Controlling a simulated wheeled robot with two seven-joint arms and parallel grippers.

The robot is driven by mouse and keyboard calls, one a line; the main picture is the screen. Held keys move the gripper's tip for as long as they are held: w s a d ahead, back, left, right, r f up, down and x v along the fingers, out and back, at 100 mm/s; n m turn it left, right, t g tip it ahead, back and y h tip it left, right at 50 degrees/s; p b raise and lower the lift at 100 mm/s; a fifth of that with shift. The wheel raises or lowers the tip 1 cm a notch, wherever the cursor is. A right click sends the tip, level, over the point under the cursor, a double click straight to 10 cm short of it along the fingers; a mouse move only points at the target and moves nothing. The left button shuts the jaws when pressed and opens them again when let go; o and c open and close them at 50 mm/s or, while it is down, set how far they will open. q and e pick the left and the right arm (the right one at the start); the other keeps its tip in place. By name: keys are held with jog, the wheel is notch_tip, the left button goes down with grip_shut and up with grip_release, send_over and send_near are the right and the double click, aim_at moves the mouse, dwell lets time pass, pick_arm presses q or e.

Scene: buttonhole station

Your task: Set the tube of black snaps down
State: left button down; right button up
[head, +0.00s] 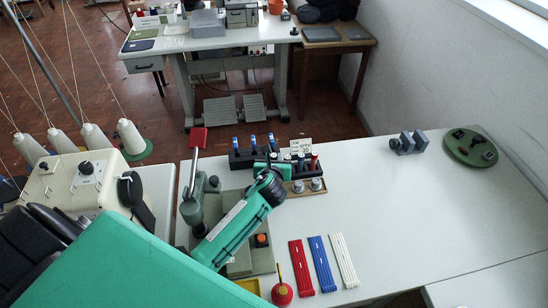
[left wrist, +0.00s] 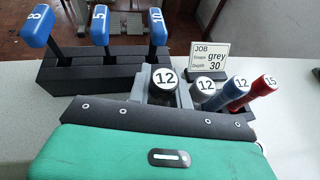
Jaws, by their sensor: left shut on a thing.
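The tube of black snaps (left wrist: 163,88), its cap marked 12, stands roughly upright between the two grey fingers of my left gripper (left wrist: 162,88). The gripper is shut on it. In the head view my left gripper (head: 272,160) is at the row of tubes behind the press, its fingers mostly hidden by its green body. My right gripper is not in view.
A black block with blue-handled tools (left wrist: 102,65) stands left of the tubes. A job card (left wrist: 208,60) reads grey, depth 30. A hand press (head: 196,200) is beside my arm. Red, blue and white strips (head: 322,264) lie in front.

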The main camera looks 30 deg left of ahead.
pick_arm(q)
jog(key=shift+f, duration=0.3)
jog(key=c, duration=1.3)
grip_release()
jog(key=shift+o, duration=0.2)
jog(key=shift+r, duration=0.5)
jog(key=v, duration=1.2)
jog(key=shift+b, duration=0.45)
